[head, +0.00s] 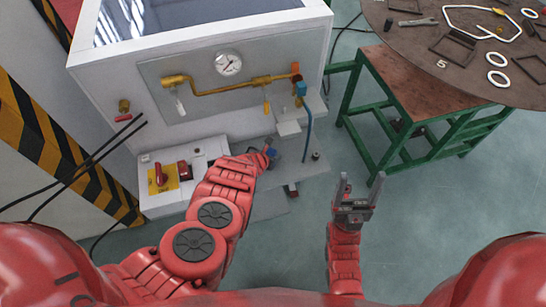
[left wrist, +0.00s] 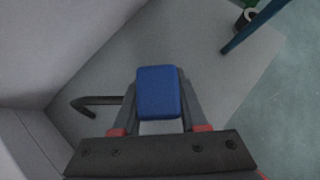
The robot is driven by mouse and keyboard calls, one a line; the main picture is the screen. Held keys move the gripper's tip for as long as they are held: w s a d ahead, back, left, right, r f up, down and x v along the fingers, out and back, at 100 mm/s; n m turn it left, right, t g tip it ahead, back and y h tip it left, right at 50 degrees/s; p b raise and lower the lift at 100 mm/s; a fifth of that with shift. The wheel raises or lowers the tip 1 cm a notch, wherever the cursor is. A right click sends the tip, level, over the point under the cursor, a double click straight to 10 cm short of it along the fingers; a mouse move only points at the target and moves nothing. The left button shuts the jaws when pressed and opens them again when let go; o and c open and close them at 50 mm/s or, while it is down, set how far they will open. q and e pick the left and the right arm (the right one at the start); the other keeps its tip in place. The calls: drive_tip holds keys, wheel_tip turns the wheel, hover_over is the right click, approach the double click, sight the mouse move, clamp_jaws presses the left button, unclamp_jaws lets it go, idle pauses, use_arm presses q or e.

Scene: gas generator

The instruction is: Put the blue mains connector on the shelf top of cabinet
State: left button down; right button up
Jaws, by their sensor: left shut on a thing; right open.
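My left gripper (left wrist: 159,118) is shut on the blue mains connector (left wrist: 158,91), whose blue end shows between the fingers in the left wrist view. In the head view the blue connector (head: 271,152) is small and partly hidden at the tip of my left arm, in front of the cabinet's lower right part. The white cabinet (head: 110,85) stands at the upper left with a gauge and brass pipe on its panel. A light grey shelf surface (left wrist: 225,75) lies below the connector in the wrist view. My right gripper (head: 354,187) is open and empty above the floor.
A round brown table (head: 440,45) with rings and frames stands at the upper right beside a green-legged bench (head: 400,85). A red switch (head: 160,173) is left of my left arm. A blue pipe (head: 307,130) rises right of the gripper. Floor around my right gripper is clear.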

use_arm(q)
drive_tip(key=shift+f, duration=0.15)
drive_tip(key=shift+f, duration=0.15)
drive_tip(key=shift+c, duration=2.2)
unclamp_jaws()
drive_tip(key=shift+r, duration=0.2)
